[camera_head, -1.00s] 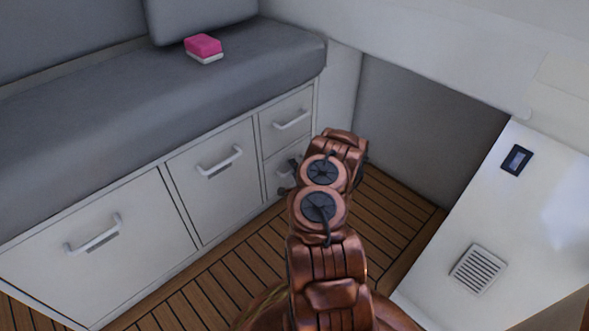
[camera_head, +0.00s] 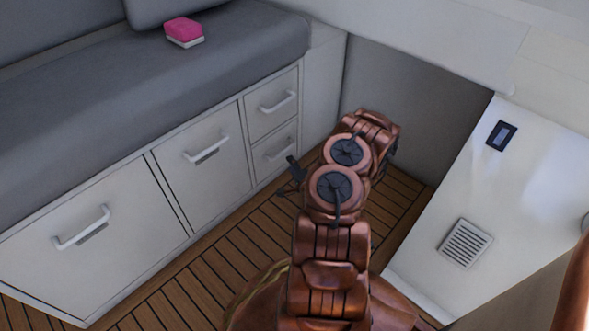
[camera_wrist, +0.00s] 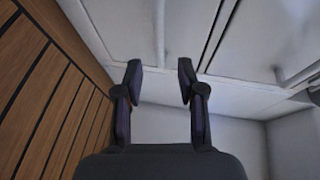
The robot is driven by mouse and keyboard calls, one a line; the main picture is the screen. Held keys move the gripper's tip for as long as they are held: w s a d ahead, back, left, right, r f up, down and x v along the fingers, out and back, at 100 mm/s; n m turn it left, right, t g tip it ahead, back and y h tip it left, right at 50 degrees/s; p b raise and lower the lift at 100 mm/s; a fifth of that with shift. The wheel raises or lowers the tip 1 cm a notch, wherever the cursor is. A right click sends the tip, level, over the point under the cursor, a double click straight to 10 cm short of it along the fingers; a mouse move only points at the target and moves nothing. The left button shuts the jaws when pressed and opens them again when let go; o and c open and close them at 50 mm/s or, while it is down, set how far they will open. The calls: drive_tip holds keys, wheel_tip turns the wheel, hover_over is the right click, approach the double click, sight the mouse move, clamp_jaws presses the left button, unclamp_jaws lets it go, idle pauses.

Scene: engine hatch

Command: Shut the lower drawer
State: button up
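The lower drawer (camera_head: 263,165) is the small white front at the right end of the bench cabinet, below an upper drawer (camera_head: 262,117) of the same width. Its front looks flush with the cabinet face, though a small gap would be hard to see.
Two larger fronts with handles, a middle one (camera_head: 203,175) and a left one (camera_head: 85,265), share the cabinet. A white panel with a vent (camera_head: 466,243) stands at right. Slatted floor (camera_head: 225,255) is clear.

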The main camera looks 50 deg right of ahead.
drive_tip(key=shift+v, duration=1.05)
